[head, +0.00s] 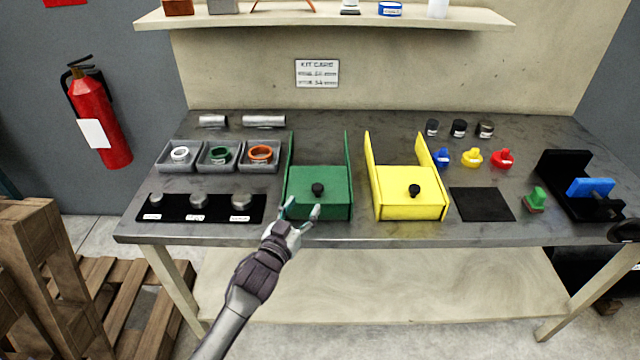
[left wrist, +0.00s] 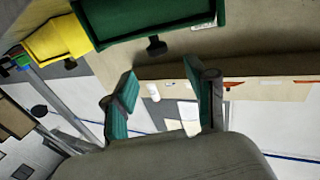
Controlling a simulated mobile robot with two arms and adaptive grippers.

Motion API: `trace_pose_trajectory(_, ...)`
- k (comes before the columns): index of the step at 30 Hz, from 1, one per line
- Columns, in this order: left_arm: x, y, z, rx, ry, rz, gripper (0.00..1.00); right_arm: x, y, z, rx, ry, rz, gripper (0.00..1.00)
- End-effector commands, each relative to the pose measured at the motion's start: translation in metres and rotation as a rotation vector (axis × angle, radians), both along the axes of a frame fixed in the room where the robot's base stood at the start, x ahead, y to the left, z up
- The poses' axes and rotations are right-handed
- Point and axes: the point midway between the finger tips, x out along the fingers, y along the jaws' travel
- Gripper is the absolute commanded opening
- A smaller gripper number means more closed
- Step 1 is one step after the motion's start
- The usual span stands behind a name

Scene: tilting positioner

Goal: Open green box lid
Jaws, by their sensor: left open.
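The green box (head: 326,210) stands near the front edge of the table, with tall green side walls rising behind its flat top. A black knob (head: 318,189) stands on the flat green lid (head: 335,182), which looks closed. My left gripper (head: 301,208) is open and empty, at the front left of the green box and just short of the knob. In the left wrist view, the green box (left wrist: 150,22) and its black knob (left wrist: 157,46) show beyond my two spread teal fingertips (left wrist: 163,88). I cannot tell whether a finger touches the box.
A yellow box (head: 410,207) with a black knob stands just right of the green one. Left are grey bins (head: 219,168) with rings and a black strip (head: 183,208) with metal knobs. A black mat (head: 481,204) and a green-handled stamp (head: 537,200) lie right.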

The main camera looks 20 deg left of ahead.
Motion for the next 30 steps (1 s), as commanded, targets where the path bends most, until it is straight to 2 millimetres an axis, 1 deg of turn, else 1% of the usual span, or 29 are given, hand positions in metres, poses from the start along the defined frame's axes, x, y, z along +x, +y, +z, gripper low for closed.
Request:
trace_pose_trajectory(1, 0.013, -0.002, 0.003, -0.002, -0.002, 0.0, 0.56, 0.0, 0.0, 0.004, 0.0, 0.0, 0.0, 0.4)
trace_pose_trajectory(6, 0.047, -0.006, 0.002, 0.0, 0.001, 0.0, 0.56, 0.001, -0.005, 0.008, -0.006, 0.0, 0.0, 0.4)
trace_pose_trajectory(9, 0.063, -0.008, 0.002, -0.001, -0.001, -0.001, 0.56, 0.001, -0.01, 0.01, -0.012, -0.002, -0.001, 0.4)
trace_pose_trajectory(12, 0.075, -0.009, 0.0, -0.002, 0.001, 0.0, 0.56, 0.001, -0.012, 0.01, -0.015, -0.001, -0.002, 0.4)
trace_pose_trajectory(18, 0.086, -0.01, 0.0, 0.0, 0.0, -0.001, 0.56, 0.002, -0.013, 0.011, -0.016, -0.002, -0.003, 0.4)
trace_pose_trajectory(26, 0.087, -0.011, 0.0, -0.001, 0.001, -0.001, 0.56, 0.003, -0.013, 0.011, -0.015, -0.003, -0.003, 0.4)
trace_pose_trajectory(27, 0.087, -0.011, 0.0, -0.001, 0.001, -0.001, 0.55, 0.003, -0.013, 0.011, -0.015, -0.003, -0.003, 0.4)
trace_pose_trajectory(29, 0.087, -0.011, 0.0, -0.001, 0.001, -0.001, 0.45, 0.003, -0.013, 0.011, -0.015, -0.003, -0.003, 0.4)
trace_pose_trajectory(30, 0.087, -0.011, 0.0, -0.001, 0.001, -0.001, 0.38, 0.003, -0.013, 0.011, -0.015, -0.003, -0.003, 0.4)
